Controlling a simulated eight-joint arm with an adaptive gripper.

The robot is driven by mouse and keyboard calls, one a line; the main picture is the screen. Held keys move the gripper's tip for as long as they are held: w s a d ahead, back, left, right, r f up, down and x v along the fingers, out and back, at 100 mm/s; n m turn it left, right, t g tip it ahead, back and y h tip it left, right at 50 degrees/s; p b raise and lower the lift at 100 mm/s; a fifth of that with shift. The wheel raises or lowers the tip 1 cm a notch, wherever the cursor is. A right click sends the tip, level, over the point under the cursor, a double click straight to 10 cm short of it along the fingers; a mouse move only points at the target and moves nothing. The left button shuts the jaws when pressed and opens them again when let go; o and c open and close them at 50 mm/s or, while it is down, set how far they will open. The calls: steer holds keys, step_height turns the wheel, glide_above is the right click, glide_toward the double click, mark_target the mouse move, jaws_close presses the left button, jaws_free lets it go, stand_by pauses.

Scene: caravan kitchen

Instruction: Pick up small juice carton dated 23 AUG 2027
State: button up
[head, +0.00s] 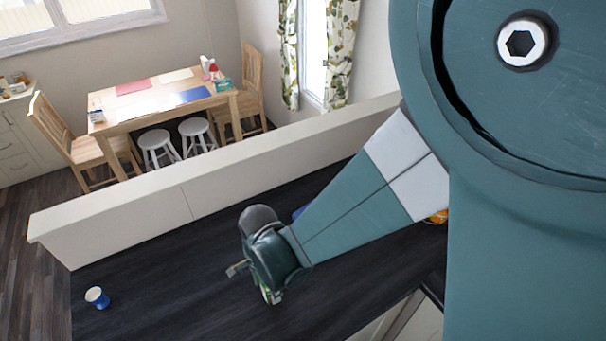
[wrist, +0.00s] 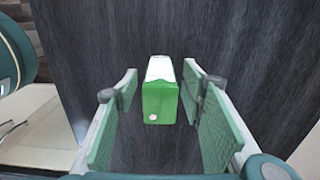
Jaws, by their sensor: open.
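A small green and white carton (wrist: 160,98) stands on the dark worktop in the wrist view. It lies between the two fingers of my gripper (wrist: 159,84), with a gap on each side. My gripper is open and holds nothing. No date can be read on the carton.
A blue and white cup (head: 97,297) stands on the worktop (head: 180,290) at the left. An orange thing (head: 437,217) shows partly behind my arm. A low white wall (head: 200,190) runs along the back. The worktop between cup and gripper is clear.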

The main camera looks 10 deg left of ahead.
steer(key=shift+f, duration=0.15)
stand_by(0.5)
steer(key=c, duration=1.1)
